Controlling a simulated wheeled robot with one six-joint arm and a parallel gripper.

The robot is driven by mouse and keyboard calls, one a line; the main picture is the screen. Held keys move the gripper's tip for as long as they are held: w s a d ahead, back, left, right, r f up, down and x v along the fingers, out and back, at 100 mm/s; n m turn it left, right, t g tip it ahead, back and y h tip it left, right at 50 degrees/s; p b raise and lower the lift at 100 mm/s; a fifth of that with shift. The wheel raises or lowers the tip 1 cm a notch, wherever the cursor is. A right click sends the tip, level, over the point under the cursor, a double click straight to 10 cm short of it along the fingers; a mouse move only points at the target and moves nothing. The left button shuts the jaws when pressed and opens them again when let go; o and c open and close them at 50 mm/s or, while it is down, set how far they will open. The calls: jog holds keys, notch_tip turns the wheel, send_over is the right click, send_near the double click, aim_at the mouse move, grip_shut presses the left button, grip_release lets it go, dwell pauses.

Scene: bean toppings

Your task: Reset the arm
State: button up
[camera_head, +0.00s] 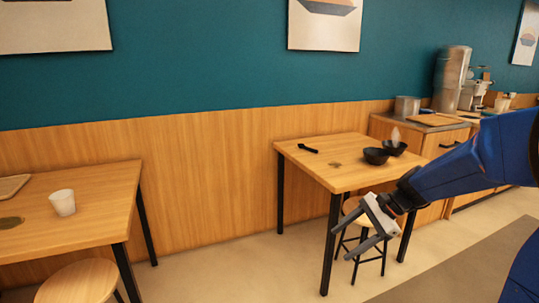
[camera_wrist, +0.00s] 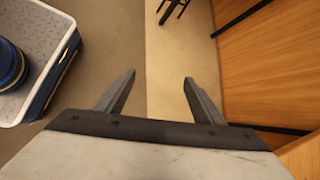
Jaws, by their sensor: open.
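My gripper (camera_head: 364,238) hangs at the end of my blue arm at the right of the head view, in front of the right-hand table (camera_head: 305,164). In the wrist view my gripper (camera_wrist: 158,92) shows two fingers spread apart with only floor between them. It is open and empty. Two dark bowls stand on that table: one bowl (camera_head: 375,157) in front and another bowl (camera_head: 394,149) behind it, with something pale in or behind the rear one. A black utensil (camera_head: 308,148) lies near the table's back left.
A left table (camera_head: 95,211) holds a white cup (camera_head: 63,203) and a tray (camera_head: 12,187). A stool (camera_head: 82,282) stands before it; another stool (camera_head: 352,204) is by the right table. A counter (camera_head: 432,122) with appliances is at back right. Open floor (camera_head: 240,270) lies between the tables.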

jog(key=s+d+r+n+t+h, duration=0.1)
jog(key=s+n, duration=0.3)
jog(key=s, duration=0.5)
jog(key=s+d+r+n+t+h, duration=0.1)
jog(key=s+d+n+h, duration=0.2)
jog(key=s, duration=0.5)
jog(key=s+d+r+n+t+h, duration=0.1)
jog(key=s+d+n+h, duration=0.1)
jog(key=s+n+h, duration=0.2)
jog(key=s+n, duration=0.3)
jog(key=s, duration=0.2)
jog(key=shift+s+t, duration=0.3)
